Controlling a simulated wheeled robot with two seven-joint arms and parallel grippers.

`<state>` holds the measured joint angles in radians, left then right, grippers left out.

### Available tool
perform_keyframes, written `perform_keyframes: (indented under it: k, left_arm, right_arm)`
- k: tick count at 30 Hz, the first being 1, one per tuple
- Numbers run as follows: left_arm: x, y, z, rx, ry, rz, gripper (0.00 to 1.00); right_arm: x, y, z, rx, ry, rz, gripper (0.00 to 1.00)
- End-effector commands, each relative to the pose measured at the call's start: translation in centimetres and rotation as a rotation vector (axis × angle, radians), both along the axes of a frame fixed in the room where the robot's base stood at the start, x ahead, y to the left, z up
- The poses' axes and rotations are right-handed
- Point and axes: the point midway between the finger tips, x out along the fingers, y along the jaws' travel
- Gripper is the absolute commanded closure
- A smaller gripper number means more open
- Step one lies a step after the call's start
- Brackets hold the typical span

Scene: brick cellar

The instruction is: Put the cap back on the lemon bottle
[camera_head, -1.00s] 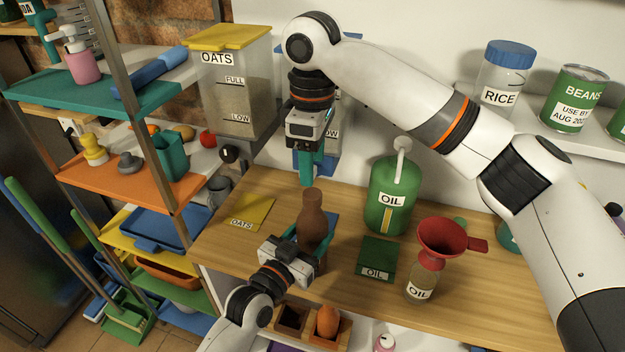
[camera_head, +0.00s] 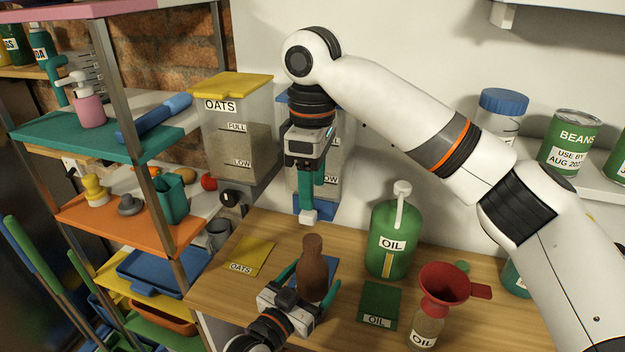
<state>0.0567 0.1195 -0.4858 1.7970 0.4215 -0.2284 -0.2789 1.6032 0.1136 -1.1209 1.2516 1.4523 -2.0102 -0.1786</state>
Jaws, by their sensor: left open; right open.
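A brown bottle (camera_head: 313,262) with a narrow neck and rounded top stands on the wooden counter by a blue mat. No label shows on it, so I cannot tell if it is the lemon bottle. My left gripper (camera_head: 307,288) is open, with one teal finger on each side of the bottle's body; I cannot tell if they touch it. My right gripper (camera_head: 308,215) is open and points down above and behind the bottle's top, clear of it. Its lower end looks pale; I cannot tell if that is fingertips or something else. I cannot make out a loose cap.
A green oil can (camera_head: 392,250), a green mat (camera_head: 378,308) and an oil bottle (camera_head: 427,328) with a red funnel (camera_head: 445,285) stand to the right. A yellow mat (camera_head: 250,257) lies left. A shelf rack (camera_head: 190,130) borders the left side; an oats container (camera_head: 240,135) is behind.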

Motion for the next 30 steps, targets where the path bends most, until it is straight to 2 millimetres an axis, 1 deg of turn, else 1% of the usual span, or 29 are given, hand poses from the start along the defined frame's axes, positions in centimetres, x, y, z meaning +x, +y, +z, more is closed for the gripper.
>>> perform_keyframes:
  k: [5, 8, 15, 21, 25, 30]
  left_arm:
    - [-0.4, 0.3, -0.1, 0.001, -0.001, 0.001, 0.17]
    - [-1.5, 1.0, -0.2, 0.001, -0.001, 0.001, 0.17]
    - [-5.9, 3.8, -0.3, 0.002, 0.002, -0.001, 0.17]
    - [-8.8, 5.7, -0.3, 0.001, 0.002, 0.0, 0.17]
    - [-9.7, 6.4, -0.1, 0.001, 0.0, 0.0, 0.17]
    - [-10.1, 6.6, 0.0, 0.0, 0.0, 0.0, 0.17]
  right_arm:
    - [0.0, 0.0, -0.2, 0.0, 0.0, 0.0, 0.44]
    - [0.0, 0.0, -0.4, 0.0, 0.0, 0.0, 0.44]
    - [0.0, 0.0, -1.3, 0.0, 0.0, 0.0, 0.44]
    - [0.0, 0.0, -1.9, 0.0, 0.0, 0.0, 0.44]
    - [0.0, 0.0, -2.0, 0.0, 0.0, 0.0, 0.44]
    - [0.0, 0.0, -2.0, 0.0, 0.0, 0.0, 0.44]
